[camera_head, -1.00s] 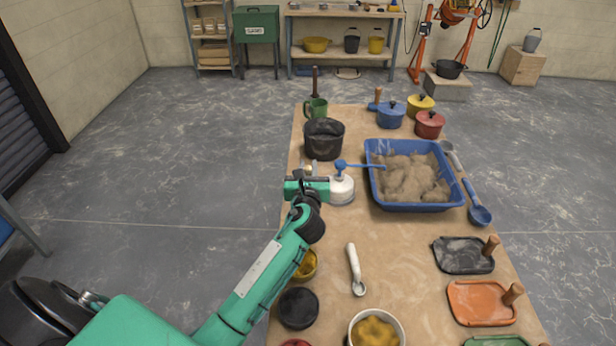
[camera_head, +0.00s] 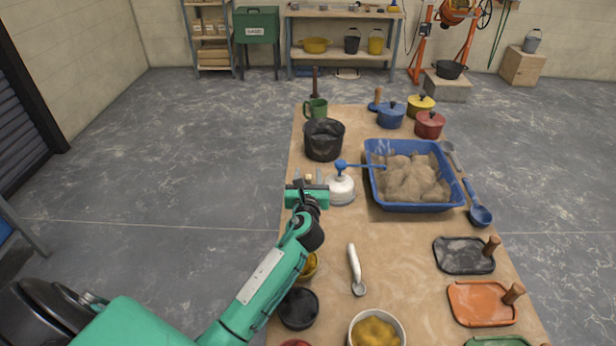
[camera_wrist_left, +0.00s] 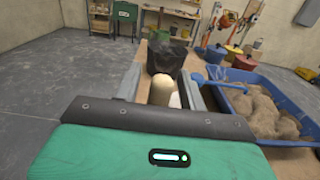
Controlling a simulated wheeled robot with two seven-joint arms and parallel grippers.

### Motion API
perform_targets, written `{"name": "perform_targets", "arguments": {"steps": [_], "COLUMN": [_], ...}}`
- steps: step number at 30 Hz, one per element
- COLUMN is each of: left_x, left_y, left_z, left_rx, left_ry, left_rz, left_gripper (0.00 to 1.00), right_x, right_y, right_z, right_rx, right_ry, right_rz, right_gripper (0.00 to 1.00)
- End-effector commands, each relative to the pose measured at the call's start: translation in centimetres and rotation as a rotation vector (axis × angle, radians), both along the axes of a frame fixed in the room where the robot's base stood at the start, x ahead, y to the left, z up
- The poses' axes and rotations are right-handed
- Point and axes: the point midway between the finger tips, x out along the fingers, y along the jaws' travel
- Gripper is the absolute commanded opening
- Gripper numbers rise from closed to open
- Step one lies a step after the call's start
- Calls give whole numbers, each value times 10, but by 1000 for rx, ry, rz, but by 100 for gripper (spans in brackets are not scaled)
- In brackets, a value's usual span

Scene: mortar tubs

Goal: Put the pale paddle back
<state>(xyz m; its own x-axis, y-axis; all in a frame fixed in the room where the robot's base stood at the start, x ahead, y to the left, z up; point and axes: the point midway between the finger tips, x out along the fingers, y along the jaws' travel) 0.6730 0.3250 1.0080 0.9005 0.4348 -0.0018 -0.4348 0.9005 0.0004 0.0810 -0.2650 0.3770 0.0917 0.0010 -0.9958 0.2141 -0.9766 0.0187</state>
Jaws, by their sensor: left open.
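My right gripper is not in view.
A black bucket (camera_head: 323,140) stands just beyond the gripper. A blue tub (camera_head: 420,207) of sand is to the right, with a blue-handled tool (camera_head: 358,166) reaching into it. A white scoop (camera_head: 354,268) lies nearer. Lidded pots stand at the far end.

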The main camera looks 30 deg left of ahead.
Motion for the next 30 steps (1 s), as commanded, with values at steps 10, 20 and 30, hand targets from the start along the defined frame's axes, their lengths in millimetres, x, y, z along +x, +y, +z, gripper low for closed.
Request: {"name": "perform_targets", "arguments": {"steps": [10, 20, 30], "left_x": [-46, -99, -108], "left_y": [-22, -47, -52], "left_z": [-1, 1, 3], "left_rx": [-1, -1, 0], "left_ry": [0, 0, -1], "left_rz": [-2, 0, 0], "left_gripper": [41, 41, 41], "right_x": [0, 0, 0], "right_y": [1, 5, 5], "right_z": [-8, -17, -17], "right_rx": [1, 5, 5], "right_ry": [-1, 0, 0], "right_rz": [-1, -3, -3], "right_gripper": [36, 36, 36]}}
